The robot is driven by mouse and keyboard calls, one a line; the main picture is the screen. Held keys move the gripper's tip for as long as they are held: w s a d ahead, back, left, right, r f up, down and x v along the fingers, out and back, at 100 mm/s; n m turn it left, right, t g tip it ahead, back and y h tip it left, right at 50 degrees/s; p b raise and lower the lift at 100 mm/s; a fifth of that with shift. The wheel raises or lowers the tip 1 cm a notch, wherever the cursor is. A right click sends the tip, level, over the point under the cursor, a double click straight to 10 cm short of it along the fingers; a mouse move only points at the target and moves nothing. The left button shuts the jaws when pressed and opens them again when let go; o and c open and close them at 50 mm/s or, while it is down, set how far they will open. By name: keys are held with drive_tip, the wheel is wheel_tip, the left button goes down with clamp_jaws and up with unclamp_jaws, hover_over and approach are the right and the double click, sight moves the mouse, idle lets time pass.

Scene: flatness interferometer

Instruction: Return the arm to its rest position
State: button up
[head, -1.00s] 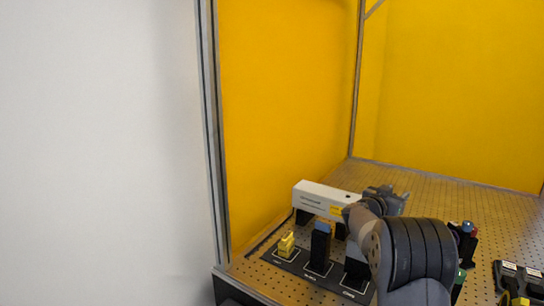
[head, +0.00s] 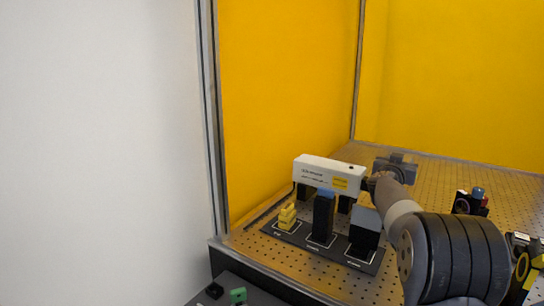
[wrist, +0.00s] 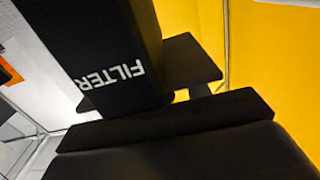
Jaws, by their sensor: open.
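My arm reaches up from the lower right of the head view, with a dark ringed joint and a grey link. My gripper (head: 396,166) is at its far end, small and partly hidden by my own wrist. It is open, and I see nothing held in it. It is above the perforated bench, just right of the white instrument (head: 330,172). In the wrist view a black block lettered FILTER (wrist: 105,55) fills the upper left, very close to the camera.
A dark base plate (head: 269,231) on the perforated bench (head: 440,180) carries a yellow part (head: 287,216), a blue-topped black block (head: 323,217) and a white-topped black block (head: 364,240). Small black, red and blue items (head: 471,202) stand at right. Yellow panels enclose the bench.

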drive_tip(key=b, duration=0.1)
drive_tip(key=n+y+b, duration=0.1)
drive_tip(key=shift+f+t+b, duration=0.25)
drive_tip(key=shift+t+b, duration=0.05)
drive_tip(key=shift+t, duration=0.1)
drive_tip(key=shift+a+n+t+y+b, duration=0.1)
drive_tip(key=shift+n+t+y+b, duration=0.3)
drive_tip(key=shift+n+y+b, duration=0.55)
drive_tip(key=shift+w+a+r+n+t+y+b, duration=0.1)
drive_tip(key=shift+n+t+y+b, duration=0.15)
drive_tip(key=shift+y, duration=0.4)
drive_tip(key=shift+r+n+t+y+b, duration=0.1)
drive_tip(key=shift+n+t+y+b, duration=0.15)
drive_tip(key=shift+y, duration=0.35)
drive_tip(key=y+p, duration=0.1)
drive_tip(key=n+y+p, duration=0.2)
drive_tip(key=shift+a+r+y, duration=0.2)
drive_tip(key=shift+r+y, duration=0.05)
drive_tip(key=shift+y, duration=0.05)
drive_tip(key=shift+w+a+f+n+y+p, duration=0.1)
drive_tip(key=shift+f+n+y+p, duration=0.05)
drive_tip(key=shift+n+y+p, duration=0.45)
